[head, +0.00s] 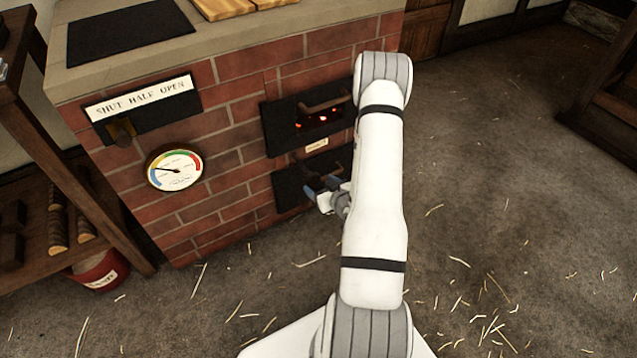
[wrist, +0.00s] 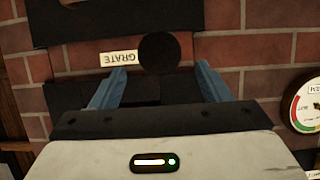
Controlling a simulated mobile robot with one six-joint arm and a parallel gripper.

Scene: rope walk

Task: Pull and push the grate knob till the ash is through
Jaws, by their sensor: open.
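The grate knob (wrist: 159,53) is a round black knob beside a white GRATE label (wrist: 118,57), which reads upside down in the wrist view. The label also shows small on the brick stove in the head view (head: 316,144); I cannot make out the knob clearly there. My gripper (wrist: 161,68) is open, with its blue fingers to either side of the knob's near edge. I cannot tell whether they touch it. In the head view my gripper (head: 326,188) is low at the stove front, partly hidden by my arm. Embers (head: 318,118) glow orange in the upper opening.
A black lower door (head: 296,186) sits below the label. A dial gauge (head: 175,168) and a SHUT HALF OPEN plate (head: 140,104) are on the brick to the left. A wooden shelf (head: 60,185) and red bucket (head: 98,271) stand farther left. The straw-strewn floor (head: 500,200) at right is open.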

